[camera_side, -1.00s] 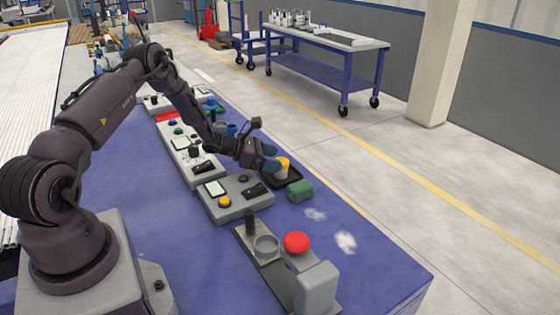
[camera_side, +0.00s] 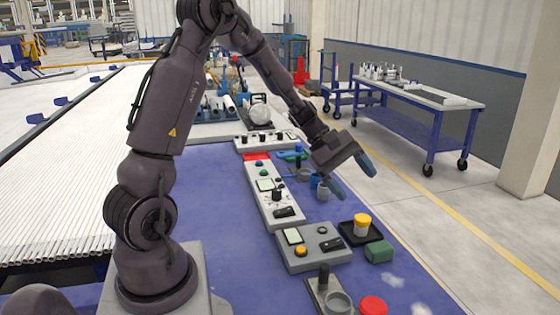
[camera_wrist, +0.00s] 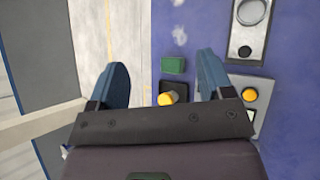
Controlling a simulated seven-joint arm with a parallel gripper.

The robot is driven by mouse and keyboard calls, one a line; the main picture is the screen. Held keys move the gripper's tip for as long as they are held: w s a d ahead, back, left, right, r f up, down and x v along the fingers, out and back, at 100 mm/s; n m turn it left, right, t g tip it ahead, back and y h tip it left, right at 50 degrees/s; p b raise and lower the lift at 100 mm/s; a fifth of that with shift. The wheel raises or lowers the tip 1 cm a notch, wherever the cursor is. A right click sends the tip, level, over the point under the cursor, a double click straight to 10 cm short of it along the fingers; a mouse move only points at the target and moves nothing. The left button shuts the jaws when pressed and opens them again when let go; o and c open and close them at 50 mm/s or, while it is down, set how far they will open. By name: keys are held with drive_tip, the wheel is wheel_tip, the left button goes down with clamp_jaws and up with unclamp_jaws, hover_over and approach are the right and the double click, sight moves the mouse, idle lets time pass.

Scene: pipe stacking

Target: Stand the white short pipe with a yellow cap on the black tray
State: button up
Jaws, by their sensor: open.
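The white short pipe with a yellow cap (camera_side: 362,225) stands upright on the black tray (camera_side: 350,239) in the side view, cap upward. In the wrist view the yellow cap (camera_wrist: 168,97) shows on the dark tray (camera_wrist: 184,88), partly cut off by my gripper's body. My gripper (camera_side: 354,180) is open and empty. It is raised above the table, up and behind the pipe in the side view, and clear of it. Its two blue fingers (camera_wrist: 163,78) are spread wide in the wrist view.
A green block (camera_side: 379,252) lies beside the tray. A grey control box with a yellow button (camera_side: 301,251) stands left of the tray. A red round button (camera_side: 374,305) is near the front. Blue and grey cups (camera_side: 318,184) stand farther back.

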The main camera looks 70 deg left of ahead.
drive_tip(key=s+d+r+m+y, duration=0.3)
drive_tip(key=s+d+r+m, duration=0.2)
drive_tip(key=s+m, duration=0.4)
drive_tip(key=s+d+r+m+y, duration=0.4)
drive_tip(key=s+d+r+m, duration=0.1)
drive_tip(key=s+m, duration=0.4)
drive_tip(key=shift+s+d+r+y, duration=0.3)
drive_tip(key=shift+s+r, duration=0.35)
drive_tip(key=shift+r, duration=0.15)
